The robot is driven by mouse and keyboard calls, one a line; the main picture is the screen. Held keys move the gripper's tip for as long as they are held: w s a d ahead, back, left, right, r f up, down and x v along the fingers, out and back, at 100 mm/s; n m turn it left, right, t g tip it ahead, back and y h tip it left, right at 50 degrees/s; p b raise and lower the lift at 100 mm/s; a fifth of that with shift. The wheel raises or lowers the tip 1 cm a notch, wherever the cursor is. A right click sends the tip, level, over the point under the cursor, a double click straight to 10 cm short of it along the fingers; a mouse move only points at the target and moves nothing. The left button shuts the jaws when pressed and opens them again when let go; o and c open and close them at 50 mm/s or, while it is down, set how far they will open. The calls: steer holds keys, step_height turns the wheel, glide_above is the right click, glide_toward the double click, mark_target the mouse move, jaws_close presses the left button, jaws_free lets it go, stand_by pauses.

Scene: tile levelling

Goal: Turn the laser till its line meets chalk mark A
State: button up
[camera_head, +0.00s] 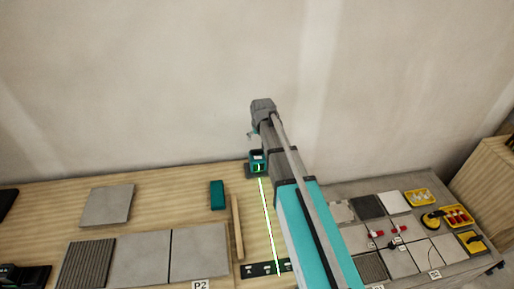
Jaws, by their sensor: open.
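The laser (258,163) is a small teal and dark box standing on the wooden bench, towards the wall. Its bright green line (268,220) runs from it towards the front, slanting slightly right, and crosses a dark strip (262,269) near that strip's right end. The strip bears small pale marks; their letters are too small to read, so I cannot tell which is chalk mark A. My gripper (251,136) is just above the laser, mostly hidden by my own wrist and arm. It is open; whether it touches the laser is not clear.
A wooden batten (237,227) and a teal block (217,195) lie left of the line. Grey tiles (200,251) cover the bench's left front, with a loose tile (106,206) behind. A grey table (448,262) with tiles and yellow trays (419,197) stands right of my arm.

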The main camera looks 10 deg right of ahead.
mark_target(257, 150)
steer(key=shift+s+a+r+m+t, duration=0.1)
steer(key=shift+s+r+m+t, duration=0.05)
steer(key=shift+r+m+t, duration=0.3)
steer(key=shift+f, duration=0.15)
steer(key=b+x, duration=1.2)
steer(key=x, duration=0.1)
steer(key=shift+f+b, duration=0.3)
stand_by(0.5)
steer(key=c, duration=0.9)
steer(key=shift+o, duration=0.2)
